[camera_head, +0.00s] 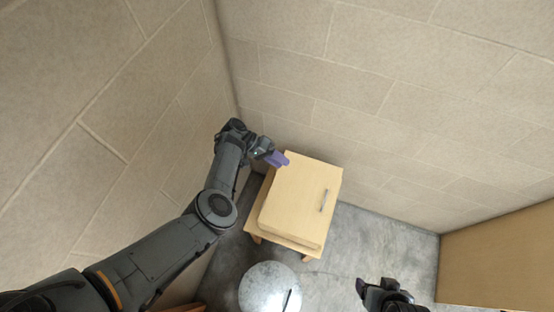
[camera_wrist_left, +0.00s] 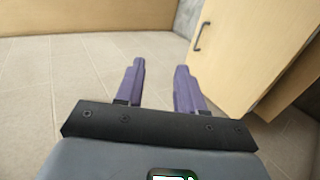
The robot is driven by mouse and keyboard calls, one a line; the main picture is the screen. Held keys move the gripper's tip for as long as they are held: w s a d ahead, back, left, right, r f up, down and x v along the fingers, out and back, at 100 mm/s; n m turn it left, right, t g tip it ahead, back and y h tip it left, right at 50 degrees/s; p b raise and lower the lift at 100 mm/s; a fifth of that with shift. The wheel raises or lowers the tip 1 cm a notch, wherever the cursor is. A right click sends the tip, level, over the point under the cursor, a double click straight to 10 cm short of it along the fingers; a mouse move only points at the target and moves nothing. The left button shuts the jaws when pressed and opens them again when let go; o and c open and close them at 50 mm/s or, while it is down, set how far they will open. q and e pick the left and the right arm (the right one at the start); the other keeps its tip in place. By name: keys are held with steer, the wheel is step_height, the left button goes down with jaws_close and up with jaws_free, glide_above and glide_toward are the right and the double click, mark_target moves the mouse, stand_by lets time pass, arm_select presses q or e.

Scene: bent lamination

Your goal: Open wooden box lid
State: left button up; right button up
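The wooden box (camera_head: 300,199) is pale wood with a dark bar handle (camera_head: 324,200) on the right part of its top face. The lid looks closed in the head view. My left gripper (camera_head: 284,160) is at the box's far left corner; whether it touches cannot be told. In the left wrist view its two purple fingers (camera_wrist_left: 160,82) are apart with nothing between them. The box (camera_wrist_left: 240,50) is just right of the fingers, with its handle (camera_wrist_left: 200,36) on the face. My right gripper (camera_head: 372,286) is at the bottom edge, its fingers unclear.
The box rests on a small wooden stand (camera_head: 258,238). A round grey metallic top (camera_head: 266,285) with a thin dark object (camera_head: 287,299) is in front of it. Block walls stand behind and left. A wooden panel (camera_head: 500,262) is at right. Grey floor (camera_head: 385,245) right of the box is clear.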

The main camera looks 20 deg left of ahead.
stand_by(0.3)
arm_select(q)
steer(key=s+a+f+g+y, duration=0.1)
steer(key=s+a+f, duration=0.2)
steer(key=s+f, duration=0.3)
steer(key=s+a+f+n+g+y, duration=0.1)
steer(key=s+a+f, duration=0.1)
steer(key=s+f, duration=0.35)
steer(key=s+a+f+g, duration=0.1)
steer(key=s+a+f, duration=0.25)
steer(key=s, duration=0.55)
steer(key=s+a+m+g+y, duration=0.15)
steer(key=s+a+y, duration=0.55)
steer(key=s+a, duration=0.8)
steer(key=w+d+r+t, duration=0.2)
steer(key=d+r, duration=0.3)
steer(key=r, duration=0.3)
steer(key=w+d+r+m+t+y, duration=0.1)
steer(key=w+d+r+t, duration=0.1)
steer(key=d+r, duration=0.4)
steer(key=w+d+r+t+y, duration=0.1)
steer(key=d+r+t, duration=0.3)
steer(key=r, duration=0.8)
steer(key=shift+w+d+r, duration=0.15)
steer(key=shift+w+d, duration=0.25)
steer(key=shift+d, duration=0.85)
